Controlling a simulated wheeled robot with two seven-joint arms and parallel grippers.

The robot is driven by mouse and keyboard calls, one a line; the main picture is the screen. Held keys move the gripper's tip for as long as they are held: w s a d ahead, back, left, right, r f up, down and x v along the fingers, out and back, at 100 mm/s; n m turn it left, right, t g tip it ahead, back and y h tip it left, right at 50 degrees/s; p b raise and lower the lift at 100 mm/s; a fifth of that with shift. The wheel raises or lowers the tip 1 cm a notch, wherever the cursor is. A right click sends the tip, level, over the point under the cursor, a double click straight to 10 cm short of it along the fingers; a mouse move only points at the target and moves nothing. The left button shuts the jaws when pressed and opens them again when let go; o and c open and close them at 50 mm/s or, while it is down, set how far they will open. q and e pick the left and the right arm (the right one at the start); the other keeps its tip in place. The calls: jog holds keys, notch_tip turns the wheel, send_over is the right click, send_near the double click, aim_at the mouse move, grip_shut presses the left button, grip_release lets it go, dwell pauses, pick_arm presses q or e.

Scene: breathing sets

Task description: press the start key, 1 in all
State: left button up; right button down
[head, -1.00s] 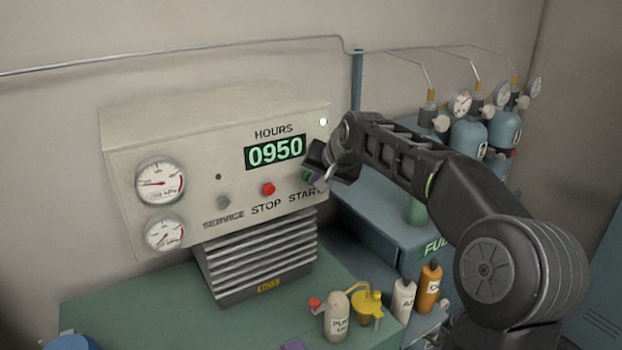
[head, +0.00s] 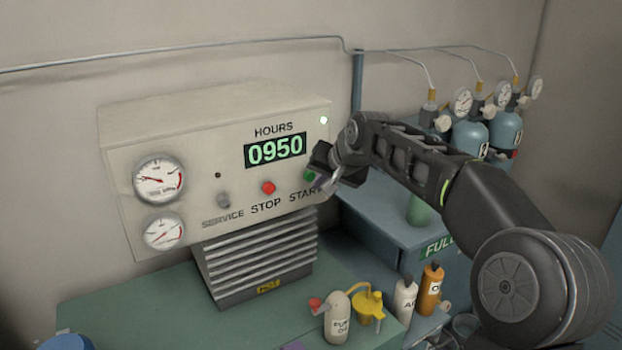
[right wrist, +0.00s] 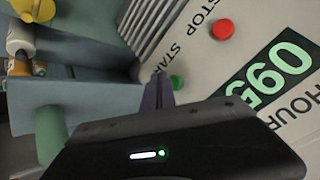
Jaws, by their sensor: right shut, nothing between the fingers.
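The round green start key (head: 309,175) is on the lower right of the cream panel (head: 120,170), above the START label. My right gripper (head: 324,184) is shut and empty. Its fingertips are just right of the key and seem a little off the panel. In the right wrist view the green key (right wrist: 176,82) shows uncovered beside the closed fingers (right wrist: 157,92). I cannot tell exactly how large the gap is. My left gripper is not in view.
The red stop key (head: 268,188) and the grey service switch (head: 223,199) are left of the start key. The hours display (head: 275,150) reads 0950. Bottles (head: 404,298) and an oil can (head: 338,316) stand below. Gas cylinders (head: 470,138) are at the right.

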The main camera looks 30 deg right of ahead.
jog(key=s+b, duration=0.2)
jog(key=s, duration=0.2)
jog(key=shift+s+b, duration=0.35)
jog(key=shift+s, duration=0.05)
dwell(0.6)
